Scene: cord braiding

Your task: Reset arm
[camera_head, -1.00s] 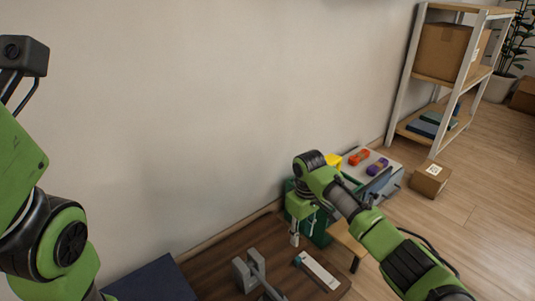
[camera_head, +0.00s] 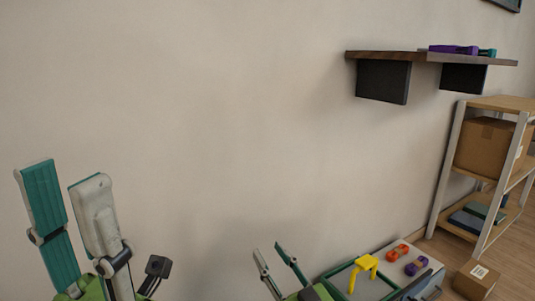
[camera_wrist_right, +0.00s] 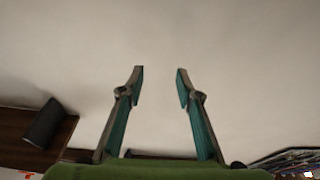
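In the head view my left gripper (camera_head: 64,172) points upward at the lower left, in front of the bare wall. Its teal and grey fingers stand apart with nothing between them. My right gripper (camera_head: 268,250) is at the bottom middle, pointing up, with its two fingers apart and empty. In the right wrist view the same right gripper (camera_wrist_right: 160,75) shows two teal-padded fingers spread with a clear gap and only the pale wall behind. Most of both arms lies below the head view.
A wall shelf (camera_head: 392,56) with purple and teal items is at the upper right.

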